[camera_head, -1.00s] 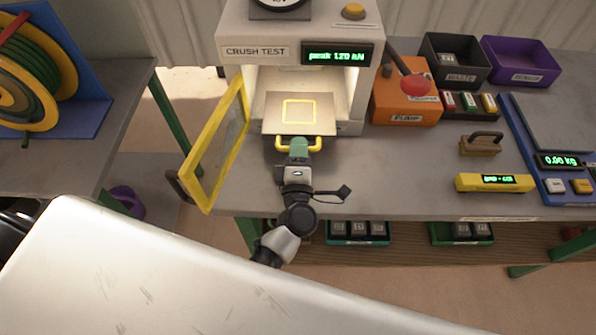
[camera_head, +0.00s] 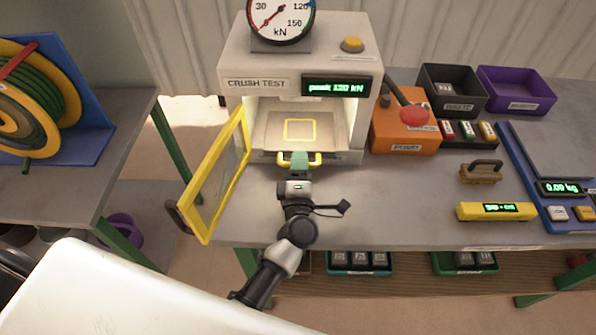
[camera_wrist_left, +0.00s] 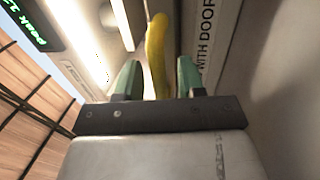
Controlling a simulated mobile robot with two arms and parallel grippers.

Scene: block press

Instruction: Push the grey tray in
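The grey tray (camera_head: 275,138) with a yellow square outline sits inside the lit chamber of the crush test press (camera_head: 240,62). Its front edge is near the chamber mouth, and I see nothing on it. Its yellow handle (camera_head: 317,160) faces me. My left gripper (camera_head: 299,160) is at the middle of this handle. In the left wrist view, the yellow handle (camera_wrist_left: 157,45) passes between the green fingertips (camera_wrist_left: 159,78), which stand apart with small gaps beside it. My right gripper is not in view.
The press's yellow-framed door (camera_head: 213,178) stands swung open at left, beside my left arm. An orange pump box (camera_head: 403,135) with a red-knobbed lever is right of the press. A brush (camera_head: 481,173) and a yellow gauge bar (camera_head: 496,211) lie farther right. The bench front between is clear.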

